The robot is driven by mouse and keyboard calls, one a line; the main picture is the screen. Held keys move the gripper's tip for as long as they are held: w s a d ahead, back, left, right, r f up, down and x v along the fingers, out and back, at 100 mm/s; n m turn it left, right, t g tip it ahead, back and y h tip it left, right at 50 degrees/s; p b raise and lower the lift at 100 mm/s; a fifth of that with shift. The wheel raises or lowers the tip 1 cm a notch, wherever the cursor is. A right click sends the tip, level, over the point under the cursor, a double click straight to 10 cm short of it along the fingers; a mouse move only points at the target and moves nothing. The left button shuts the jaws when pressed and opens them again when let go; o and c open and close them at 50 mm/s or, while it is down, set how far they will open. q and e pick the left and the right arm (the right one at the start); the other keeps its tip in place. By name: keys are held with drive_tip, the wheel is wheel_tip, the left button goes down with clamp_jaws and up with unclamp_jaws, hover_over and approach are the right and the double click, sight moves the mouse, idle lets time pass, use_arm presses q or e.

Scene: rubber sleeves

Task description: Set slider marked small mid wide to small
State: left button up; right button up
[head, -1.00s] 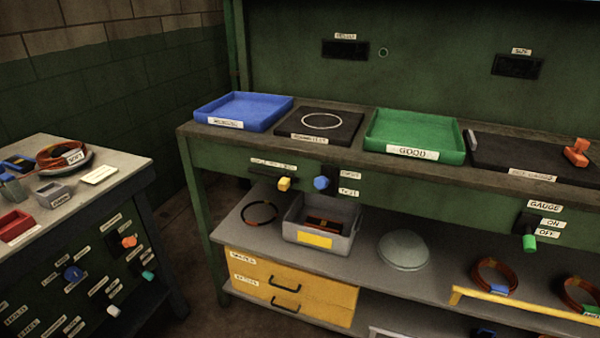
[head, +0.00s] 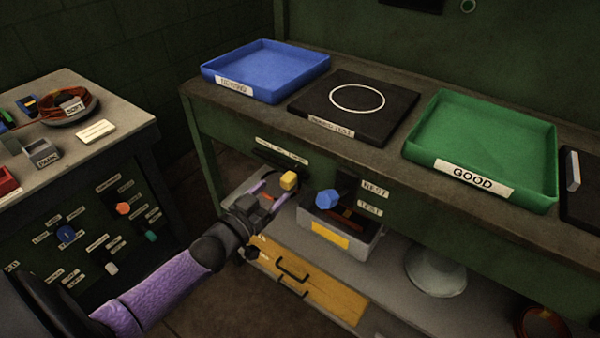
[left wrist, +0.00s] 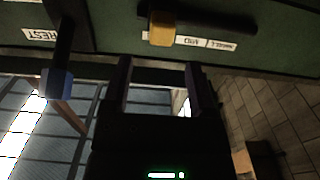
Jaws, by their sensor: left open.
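The slider's yellow knob (head: 289,181) sits at the right end of a dark slot (head: 268,155) on the green bench front. A small label strip (head: 282,150) lies above the slot, too small to read here. In the left wrist view, which is upside down, the yellow knob (left wrist: 161,28) is beyond the fingertips, with the slot running right from it. The labels there (left wrist: 205,43) read mid and what looks like small; the wide label is not clear. My left gripper (head: 268,189) is open and empty, just left of the knob. It also shows in the wrist view (left wrist: 158,80).
A blue knob (head: 328,197) with rest and test labels (head: 372,190) is close on the right. A grey bin (head: 350,240) stands on the shelf below. Blue (head: 265,70) and green (head: 485,145) trays stand on the bench top. A side table (head: 90,120) is at the left.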

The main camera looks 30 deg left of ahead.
sight(284, 183)
use_arm(q)
drive_tip(key=w, duration=0.1)
drive_tip(key=w+b, duration=0.1)
drive_tip(key=w, duration=0.3)
drive_tip(key=shift+w+d+f+b, duration=0.15)
drive_tip(key=shift+d+f+b, duration=0.1)
drive_tip(key=shift+b, duration=0.1)
drive_tip(key=shift+w+r, duration=0.15)
drive_tip(key=shift+w, duration=0.4)
use_arm(e)
drive_tip(key=shift+s+d+f+g, duration=0.15)
drive_tip(key=shift+s+d+f, duration=0.25)
drive_tip(key=shift+d+f, duration=0.2)
drive_tip(key=shift+s+d+f+g, duration=0.15)
drive_tip(key=shift+s+d+f, duration=0.3)
drive_tip(key=shift+f, duration=0.2)
use_arm(q)
drive_tip(key=shift+c, duration=0.3)
use_arm(e)
drive_tip(key=shift+w, duration=0.1)
use_arm(q)
clamp_jaws()
use_arm(e)
drive_tip(key=shift+w+a, duration=0.1)
drive_tip(key=shift+w, duration=0.25)
drive_tip(key=shift+s+a, duration=0.1)
